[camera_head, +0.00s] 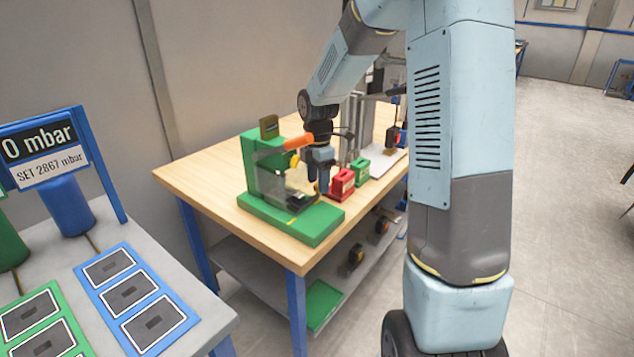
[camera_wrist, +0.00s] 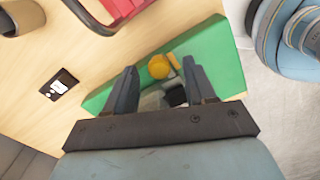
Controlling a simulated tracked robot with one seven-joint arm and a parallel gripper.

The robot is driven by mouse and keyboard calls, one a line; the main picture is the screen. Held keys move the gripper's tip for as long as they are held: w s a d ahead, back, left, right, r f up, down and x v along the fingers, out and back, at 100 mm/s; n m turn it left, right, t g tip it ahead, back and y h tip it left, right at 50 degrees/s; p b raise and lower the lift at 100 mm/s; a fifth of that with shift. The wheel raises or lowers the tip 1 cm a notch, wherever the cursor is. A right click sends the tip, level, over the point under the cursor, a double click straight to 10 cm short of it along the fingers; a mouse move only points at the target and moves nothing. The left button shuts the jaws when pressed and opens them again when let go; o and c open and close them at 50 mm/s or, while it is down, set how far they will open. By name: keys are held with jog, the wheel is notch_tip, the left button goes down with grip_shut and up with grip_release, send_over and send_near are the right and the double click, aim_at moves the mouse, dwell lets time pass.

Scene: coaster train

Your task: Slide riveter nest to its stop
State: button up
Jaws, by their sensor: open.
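The green riveter (camera_head: 254,165) stands on the wooden bench, with a clear guard and an orange handle (camera_head: 298,142). Its flat green base (camera_head: 313,228) carries a dark nest (camera_head: 296,200), partly hidden by the guard. In the wrist view the green base (camera_wrist: 222,55) lies below my gripper, with a yellow round knob (camera_wrist: 158,67) and a dark block (camera_wrist: 175,97) on it. My gripper (camera_head: 319,188) points down at the right side of the nest. In the wrist view its open fingers (camera_wrist: 160,72) appear either side of the knob; I cannot tell whether they touch it.
A red holder (camera_head: 342,184) and a green holder (camera_head: 361,171) stand close to the right of my gripper. The bench (camera_head: 190,170) is bare at its left end. A grey table with blue (camera_head: 148,330) and green trays stands at the front left.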

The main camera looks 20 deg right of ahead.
jog(key=shift+f, duration=0.55)
jog(key=shift+c, duration=0.5)
grip_shut()
